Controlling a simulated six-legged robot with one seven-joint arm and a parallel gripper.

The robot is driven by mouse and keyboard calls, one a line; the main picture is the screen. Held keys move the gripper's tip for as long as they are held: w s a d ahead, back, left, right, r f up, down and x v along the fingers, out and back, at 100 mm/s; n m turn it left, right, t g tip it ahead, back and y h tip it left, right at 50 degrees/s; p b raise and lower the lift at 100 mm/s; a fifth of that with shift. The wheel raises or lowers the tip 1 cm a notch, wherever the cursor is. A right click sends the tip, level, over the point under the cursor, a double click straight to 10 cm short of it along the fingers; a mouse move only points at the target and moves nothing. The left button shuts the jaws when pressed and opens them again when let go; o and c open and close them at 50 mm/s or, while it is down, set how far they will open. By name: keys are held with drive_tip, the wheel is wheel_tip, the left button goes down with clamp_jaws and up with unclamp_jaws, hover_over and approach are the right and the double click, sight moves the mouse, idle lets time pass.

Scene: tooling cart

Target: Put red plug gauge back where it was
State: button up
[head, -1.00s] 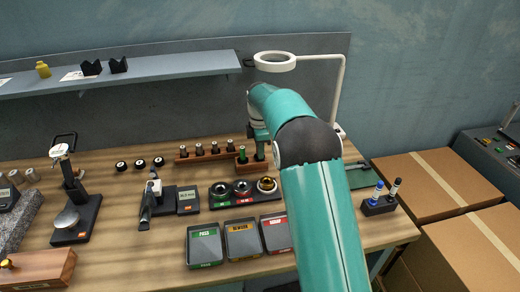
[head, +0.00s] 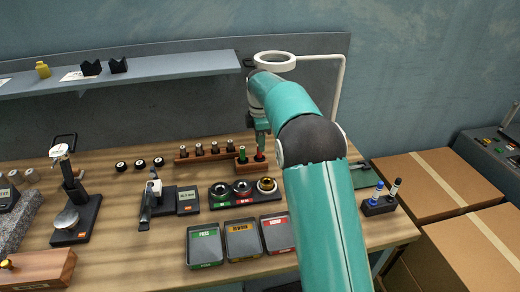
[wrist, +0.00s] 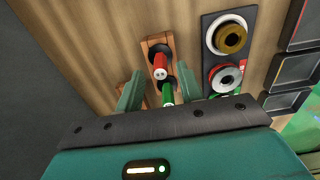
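The red plug gauge (head: 259,157) stands in the right part of a small wooden block (head: 249,166) on the bench. A green plug gauge (head: 242,154) stands beside it in the same block. In the wrist view the red plug gauge (wrist: 160,66) and the green one (wrist: 168,96) show from above, each at a dark round socket. My gripper (head: 261,143) is just above the red gauge. In the wrist view my gripper (wrist: 159,88) has its two fingers spread apart, with clear gaps beside the gauges, and grips nothing.
A longer wooden rack (head: 200,154) with several dark gauges stands left of the block. A dark tray of rings (head: 243,191) lies in front. Three sorting bins (head: 204,246) stand nearer the front edge. A white ring on a bent stand (head: 275,61) rises behind my arm.

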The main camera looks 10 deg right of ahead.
wheel_tip(320, 180, up, 8)
drive_tip(key=s+r+m+t, duration=0.1)
drive_tip(key=s+r+m, duration=0.4)
drive_tip(key=s, duration=0.5)
drive_tip(key=s+r+m+t, duration=0.2)
drive_tip(key=s+r+m, duration=0.3)
drive_tip(key=s, duration=0.5)
drive_tip(key=s+f+m+t, duration=0.1)
drive_tip(key=s+f+m, duration=0.2)
drive_tip(key=s, duration=0.7)
drive_tip(key=s+f+m+t, duration=0.1)
drive_tip(key=s+f+m, duration=0.3)
drive_tip(key=s, duration=0.7)
drive_tip(key=shift+f+m+t, duration=0.25)
drive_tip(key=shift+m+t, duration=0.05)
drive_tip(key=shift+m, duration=0.2)
